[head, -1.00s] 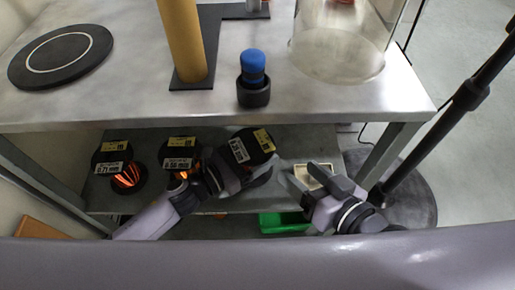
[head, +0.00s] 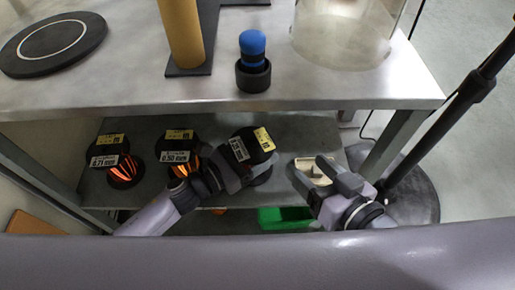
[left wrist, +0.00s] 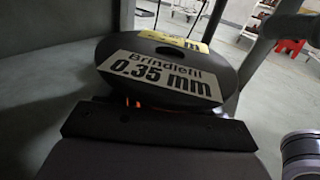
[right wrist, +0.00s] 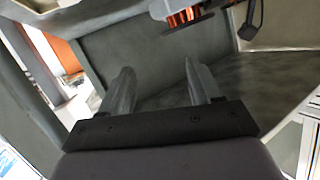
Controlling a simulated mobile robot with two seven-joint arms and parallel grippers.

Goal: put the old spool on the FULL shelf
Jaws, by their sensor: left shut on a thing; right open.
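A black spool with copper wire and a label reading "0.35 mm" (left wrist: 160,78) fills the left wrist view. It shows in the head view (head: 251,146) at the right end of a row on the lower shelf (head: 317,132). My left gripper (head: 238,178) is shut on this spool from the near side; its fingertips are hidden. I cannot tell whether the spool rests on the shelf or is lifted. My right gripper (head: 308,178) is open and empty, right of the spool; its fingers show in the right wrist view (right wrist: 157,78). No FULL sign is legible.
A 0.71 mm spool (head: 107,150) and another spool (head: 176,146) stand left of the held one. A pale tray (head: 303,168) lies by my right gripper, a green bin (head: 285,218) below. The tabletop edge (head: 330,106) overhangs the shelf.

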